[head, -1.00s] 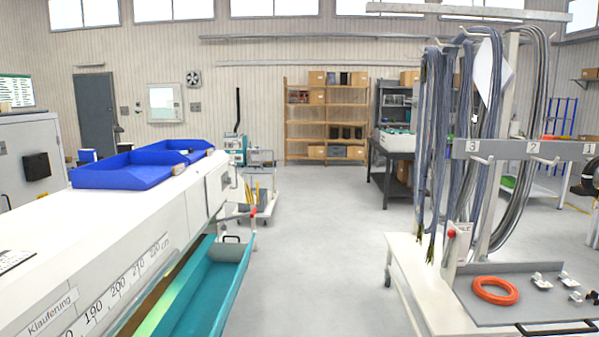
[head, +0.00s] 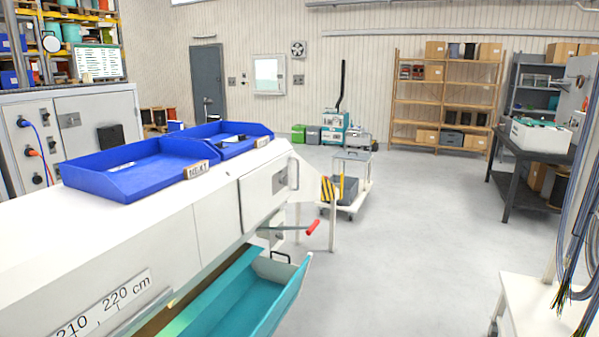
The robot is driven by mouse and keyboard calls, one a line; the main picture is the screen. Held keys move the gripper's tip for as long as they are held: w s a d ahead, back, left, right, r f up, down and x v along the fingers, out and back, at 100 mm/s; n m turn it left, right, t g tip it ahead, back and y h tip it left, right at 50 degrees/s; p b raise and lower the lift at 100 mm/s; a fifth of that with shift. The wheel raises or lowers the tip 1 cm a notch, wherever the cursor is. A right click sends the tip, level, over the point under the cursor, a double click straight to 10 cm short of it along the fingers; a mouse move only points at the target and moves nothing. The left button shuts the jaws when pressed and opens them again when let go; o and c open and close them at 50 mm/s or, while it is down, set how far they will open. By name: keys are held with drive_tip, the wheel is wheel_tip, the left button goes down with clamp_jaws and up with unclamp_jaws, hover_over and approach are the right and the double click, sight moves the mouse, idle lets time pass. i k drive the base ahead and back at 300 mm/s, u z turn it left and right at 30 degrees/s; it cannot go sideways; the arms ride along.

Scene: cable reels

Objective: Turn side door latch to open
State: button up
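A dark grey door (head: 208,86) stands shut in the back wall at the upper left; any latch on it is too small to make out. Nearer, the end of the long white machine (head: 180,235) has a white side panel (head: 258,203) with a small dark latch-like fitting (head: 279,182) and a bar handle (head: 294,173) beside it. The panel looks shut. I cannot tell which of these is the side door. A lever with a red grip (head: 312,227) sticks out below the panel. My gripper is not in view.
Blue trays (head: 135,170) lie on the machine, with a teal trough (head: 245,300) below. A white trolley (head: 352,185) stands beyond its end. A white cart (head: 525,305) with hanging cables is at lower right. Free floor (head: 420,240) lies between.

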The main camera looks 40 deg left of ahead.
sight(283, 181)
drive_tip(key=u, duration=0.6)
drive_tip(key=i, duration=1)
drive_tip(key=u, duration=1.5)
drive_tip(key=i, duration=0.4)
drive_tip(key=u, duration=0.25)
